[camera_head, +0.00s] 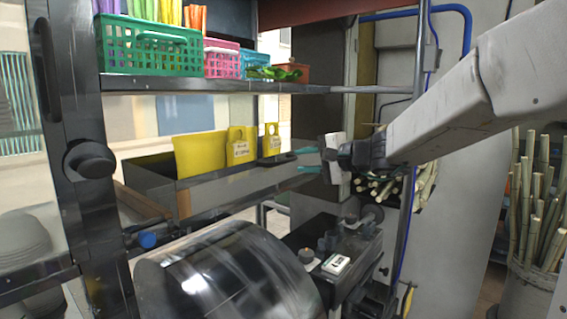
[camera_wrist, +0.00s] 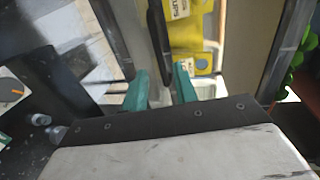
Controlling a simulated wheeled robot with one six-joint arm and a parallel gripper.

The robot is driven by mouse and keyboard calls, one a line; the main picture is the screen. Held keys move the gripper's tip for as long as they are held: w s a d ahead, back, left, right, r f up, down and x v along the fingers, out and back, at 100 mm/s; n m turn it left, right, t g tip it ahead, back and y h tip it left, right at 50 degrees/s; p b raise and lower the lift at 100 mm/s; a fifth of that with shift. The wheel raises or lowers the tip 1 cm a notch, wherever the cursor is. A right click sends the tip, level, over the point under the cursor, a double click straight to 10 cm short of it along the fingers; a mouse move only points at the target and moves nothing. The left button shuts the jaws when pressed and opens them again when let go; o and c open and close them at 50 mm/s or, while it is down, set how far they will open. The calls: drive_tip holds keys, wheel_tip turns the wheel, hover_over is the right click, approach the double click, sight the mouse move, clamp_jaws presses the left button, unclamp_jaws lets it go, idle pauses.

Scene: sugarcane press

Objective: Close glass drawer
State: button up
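The glass drawer (camera_head: 225,188) is a grey, open-topped drawer below the shelf, and it looks pulled out. Yellow pieces (camera_head: 200,153) with printed labels stand in it. Its dark handle (camera_head: 278,158) is at the right end. My gripper (camera_head: 302,160) is just right of the handle, with its two teal fingers apart, pointing left at it. In the wrist view, my gripper (camera_wrist: 160,88) is open, and a dark bar (camera_wrist: 158,40), apparently the handle, shows just ahead of and between the fingertips. I cannot tell whether they touch it.
A shelf (camera_head: 230,84) with a green basket (camera_head: 150,48) and smaller baskets is above the drawer. A dark press drum (camera_head: 225,275) and a black machine box (camera_head: 345,255) are below. A bin of cane (camera_head: 530,285) stands at the right.

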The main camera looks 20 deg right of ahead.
sight(286, 161)
drive_tip(key=x, duration=0.7)
drive_tip(key=shift+a, duration=0.15)
clamp_jaws()
